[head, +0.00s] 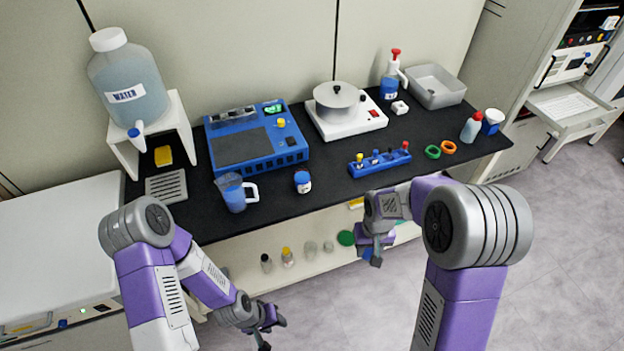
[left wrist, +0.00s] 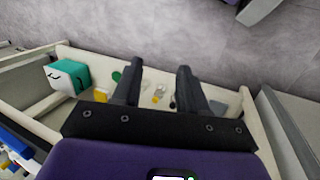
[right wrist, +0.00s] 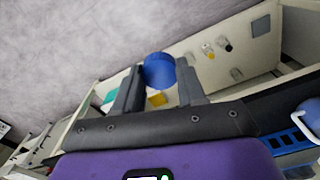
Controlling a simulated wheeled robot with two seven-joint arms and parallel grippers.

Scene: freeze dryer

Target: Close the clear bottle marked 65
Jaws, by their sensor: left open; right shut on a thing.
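My right gripper (head: 371,257) is shut on a blue cap (right wrist: 158,70), held in front of the bench edge, above the lower shelf. My left gripper (head: 272,334) is open and empty, low in front of the shelf; its fingers are apart in the left wrist view (left wrist: 157,80). A small bottle (head: 303,182) with blue and a white label stands on the black bench top. Two clear, seemingly capless containers (head: 310,248) stand on the lower shelf. No mark 65 is readable, so I cannot tell which is the bottle.
On the bench stand a blue jug (head: 235,193), a blue device (head: 258,140), a hotplate with a pot (head: 338,103), a blue rack (head: 380,162) and a water tank (head: 130,80). The lower shelf holds a black-capped bottle (head: 266,262) and a yellow-capped one (head: 287,256). The floor in front is clear.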

